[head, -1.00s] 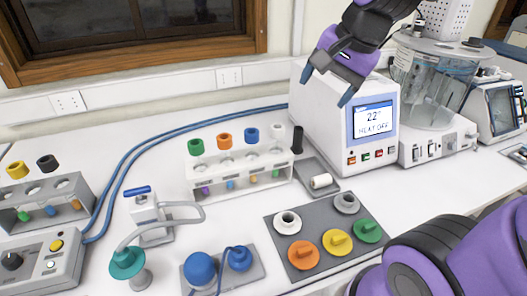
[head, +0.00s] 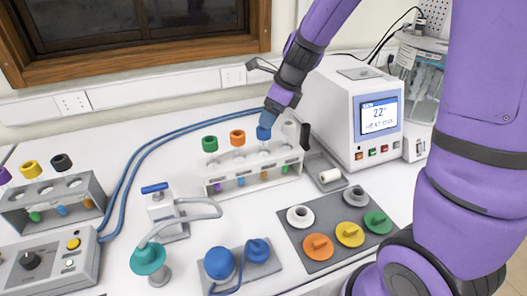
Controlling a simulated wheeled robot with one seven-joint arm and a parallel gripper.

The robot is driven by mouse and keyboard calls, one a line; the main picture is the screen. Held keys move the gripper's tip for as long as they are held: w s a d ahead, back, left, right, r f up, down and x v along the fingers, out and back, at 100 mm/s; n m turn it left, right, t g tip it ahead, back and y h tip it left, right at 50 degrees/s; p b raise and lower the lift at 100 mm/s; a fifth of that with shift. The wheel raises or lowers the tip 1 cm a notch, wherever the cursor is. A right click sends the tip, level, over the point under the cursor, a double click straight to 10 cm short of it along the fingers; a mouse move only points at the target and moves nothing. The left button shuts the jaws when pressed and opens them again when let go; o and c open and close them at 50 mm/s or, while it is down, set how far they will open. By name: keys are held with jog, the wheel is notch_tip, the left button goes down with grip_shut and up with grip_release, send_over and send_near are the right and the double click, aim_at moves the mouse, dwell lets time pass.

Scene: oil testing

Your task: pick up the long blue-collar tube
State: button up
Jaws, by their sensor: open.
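The long blue-collar tube (head: 263,133) stands upright in the white rack (head: 228,184) near the middle of the head view. Its blue collar shows above the rack, to the right of an orange-collar tube (head: 237,138) and a green-collar tube (head: 210,144). My gripper (head: 269,119) points down at the blue collar from above. Its fingers are open and very close to the collar, partly overlapping it in this view. I cannot tell whether they touch it. The tube is still seated in the rack.
A clear-collar tube (head: 290,129) and a black-collar tube (head: 305,136) are close on the right. The heater box (head: 340,105) with a screen stands behind right. A grey pad (head: 333,244) with coloured knobs is in front; a grey rack (head: 25,217) is at left.

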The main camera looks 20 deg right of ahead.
aim_at(262, 136)
jog(key=x, duration=0.3)
jog(key=shift+w+f, duration=0.1)
jog(key=shift+f, duration=0.3)
jog(key=shift+d+x, duration=0.15)
jog(key=shift+x, duration=1.15)
jog(key=shift+d+x, duration=0.15)
jog(key=shift+x, duration=1.2)
jog(key=shift+c, duration=0.4)
jog(key=c, duration=1.2)
jog(key=shift+o, duration=0.2)
notch_tip(262, 136, up, 18)
jog(key=shift+f, duration=0.1)
